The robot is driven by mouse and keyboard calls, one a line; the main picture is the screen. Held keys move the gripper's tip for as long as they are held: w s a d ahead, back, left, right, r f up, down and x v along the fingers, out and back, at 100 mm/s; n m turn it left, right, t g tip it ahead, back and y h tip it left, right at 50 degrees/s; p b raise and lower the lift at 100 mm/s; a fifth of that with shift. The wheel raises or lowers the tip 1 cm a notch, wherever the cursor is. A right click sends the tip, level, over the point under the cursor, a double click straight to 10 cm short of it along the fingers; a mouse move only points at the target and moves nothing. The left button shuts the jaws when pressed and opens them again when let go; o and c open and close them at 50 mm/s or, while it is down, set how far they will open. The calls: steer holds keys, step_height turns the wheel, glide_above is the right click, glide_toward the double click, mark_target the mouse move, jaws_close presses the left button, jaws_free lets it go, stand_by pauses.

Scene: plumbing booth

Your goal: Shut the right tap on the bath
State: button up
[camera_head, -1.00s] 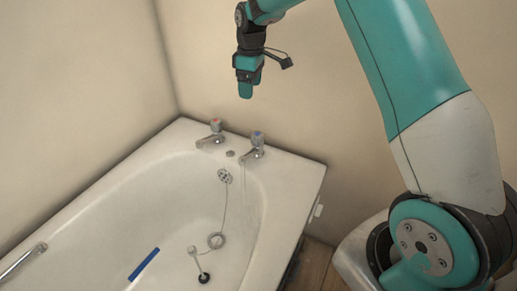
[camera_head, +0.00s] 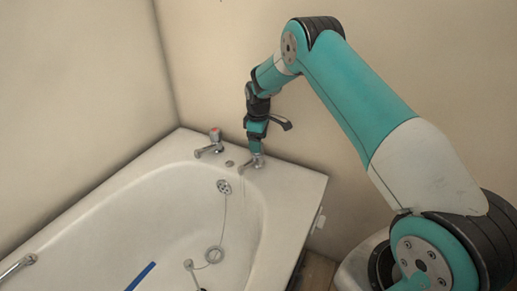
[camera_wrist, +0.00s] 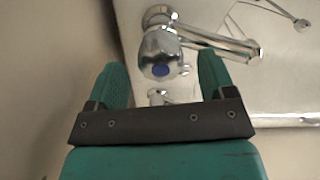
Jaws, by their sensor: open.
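The right tap (camera_head: 250,163) is chrome and stands on the bath's far rim. Its handle top is hidden behind my gripper (camera_head: 256,138) in the head view. A thin, faint stream seems to hang below its spout. In the wrist view the right tap's blue-marked handle (camera_wrist: 160,68) shows between the two teal fingers of my gripper (camera_wrist: 161,72), with a gap on each side. My gripper is open and points down over the handle. The bath (camera_head: 130,165) is white.
The left tap (camera_head: 213,145), with a red mark, stands to the left on the same rim. A chain runs from the overflow (camera_head: 223,187) into the tub. A blue strip (camera_head: 140,277) lies in the bath. Walls stand close behind and left.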

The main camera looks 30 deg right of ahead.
steer(key=shift+f, duration=1.65)
steer(key=c, duration=0.9)
